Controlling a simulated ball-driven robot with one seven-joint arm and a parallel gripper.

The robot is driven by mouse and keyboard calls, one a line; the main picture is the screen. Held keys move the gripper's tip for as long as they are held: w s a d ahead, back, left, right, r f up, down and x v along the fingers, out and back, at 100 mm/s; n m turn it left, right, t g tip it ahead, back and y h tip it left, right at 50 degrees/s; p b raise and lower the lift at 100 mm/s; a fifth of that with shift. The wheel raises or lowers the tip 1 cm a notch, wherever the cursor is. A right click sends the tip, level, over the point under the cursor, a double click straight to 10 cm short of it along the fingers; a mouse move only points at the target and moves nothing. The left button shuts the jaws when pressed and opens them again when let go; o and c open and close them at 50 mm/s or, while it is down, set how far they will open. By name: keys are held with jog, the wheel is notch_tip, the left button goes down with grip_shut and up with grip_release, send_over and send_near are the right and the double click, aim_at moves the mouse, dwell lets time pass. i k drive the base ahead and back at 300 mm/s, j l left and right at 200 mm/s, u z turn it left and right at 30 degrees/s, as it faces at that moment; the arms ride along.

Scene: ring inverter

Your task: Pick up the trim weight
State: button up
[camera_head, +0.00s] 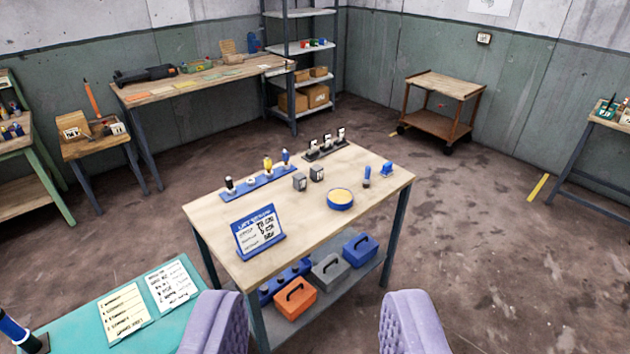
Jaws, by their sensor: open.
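My gripper (312,300) shows as two purple padded fingers at the bottom edge, spread wide apart with nothing between them. A wooden-topped worktable (310,240) stands ahead of and beyond the fingers. Two small dark grey blocks (300,182) stand side by side near the middle of its top. A small blue piece (387,169) and a blue upright peg (367,177) stand toward its right side. No piece is clearly marked as the trim weight, so I cannot tell which one it is.
The tabletop also holds a blue rack (258,183) with upright pieces, a dark rack (326,149), a round blue dish (340,199) and a blue sign (258,232). Toolboxes (296,298) sit on the lower shelf. A teal table (140,320) is at lower left.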

aim_at(316, 171)
jog(key=i+l+u, duration=0.3)
jog(key=i+l, duration=0.45)
jog(key=i, duration=0.45)
jog(key=i+l+u, duration=0.25)
jog(key=i+l, duration=0.8)
jog(key=i+l+u, duration=0.3)
jog(key=i+l, duration=0.8)
jog(key=l, duration=0.15)
